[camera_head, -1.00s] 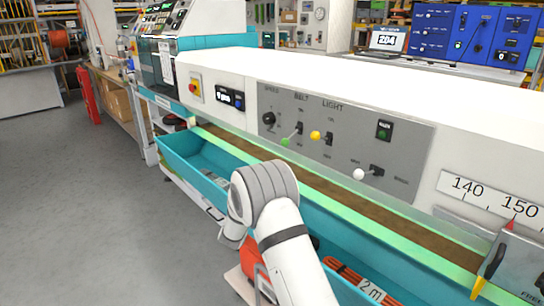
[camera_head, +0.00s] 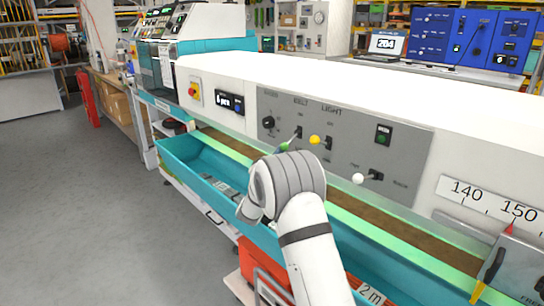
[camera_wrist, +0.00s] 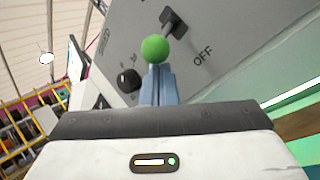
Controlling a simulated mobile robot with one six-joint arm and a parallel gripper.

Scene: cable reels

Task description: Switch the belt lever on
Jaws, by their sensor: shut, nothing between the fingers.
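The belt lever is a dark lever with a green knob (camera_head: 285,146) under the BELT label on the grey control panel (camera_head: 345,142). It tilts downward from its pivot. In the wrist view the green knob (camera_wrist: 155,48) is large, and the OFF lettering lies to the right of the lever. My gripper (camera_wrist: 158,72) is shut and empty, its blue-grey fingertips right at the near side of the knob. I cannot tell whether they touch it. In the head view my arm hides the fingers.
Beside the belt lever are the dark speed dial (camera_head: 268,122), the yellow-knobbed light lever (camera_head: 315,140) and a white-knobbed lever (camera_head: 359,178). Below the panel runs a brown belt (camera_head: 375,213) with a teal tray (camera_head: 190,160) in front.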

